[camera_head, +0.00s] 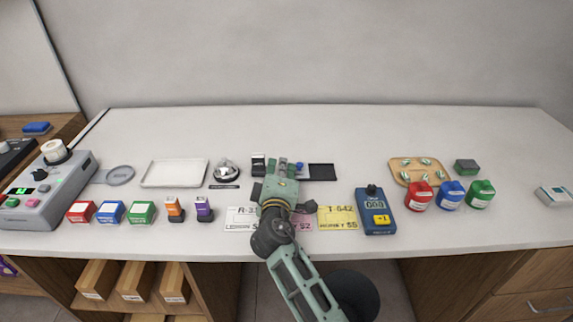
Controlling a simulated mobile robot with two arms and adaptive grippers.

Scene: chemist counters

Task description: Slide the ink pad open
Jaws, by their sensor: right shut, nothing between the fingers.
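A flat black rectangular pad (322,171), which looks like the ink pad, lies in the middle of the counter, just right of my right gripper's fingers. Its left part is hidden behind the gripper, so I cannot tell how far its cover is open. My right gripper (283,163) reaches in from the front with its fingers shut and empty, pointing at the back of the counter. I cannot tell whether it touches the pad. My left gripper is not in view.
A small black stamp-like item (258,164) stands left of the gripper. White, pink and yellow cards (338,217) lie in front, beside a blue counter device (374,210). A white tray (174,173) is left; a wooden tray (400,164) is right. The counter's back is clear.

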